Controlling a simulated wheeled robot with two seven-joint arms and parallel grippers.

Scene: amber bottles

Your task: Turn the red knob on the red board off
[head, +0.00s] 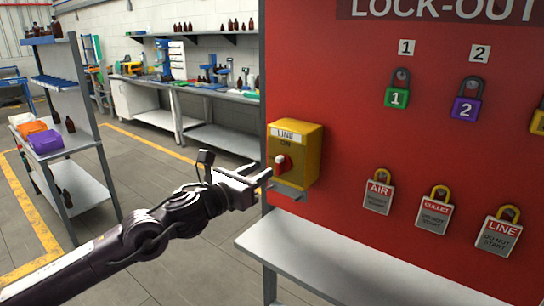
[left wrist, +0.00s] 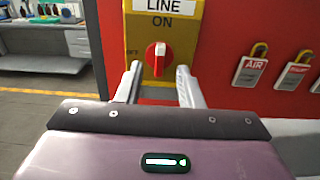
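The red knob (left wrist: 157,58) sits on the front of a yellow box labelled LINE (head: 309,146), mounted at the left edge of the red board (head: 350,110). In the left wrist view the knob's white mark points up, towards the word ON, and OFF is partly readable at the left. My left gripper (left wrist: 156,75) is open, with one finger on each side below the knob; I cannot tell whether either touches it. My right gripper is not in view.
Padlocks, including a green one (head: 397,90) and a purple one (head: 466,100), and tags (head: 378,193) hang on the board. A pale shelf (head: 300,255) juts out below. A shelf rack (head: 75,150) stands at the left, with open floor before it.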

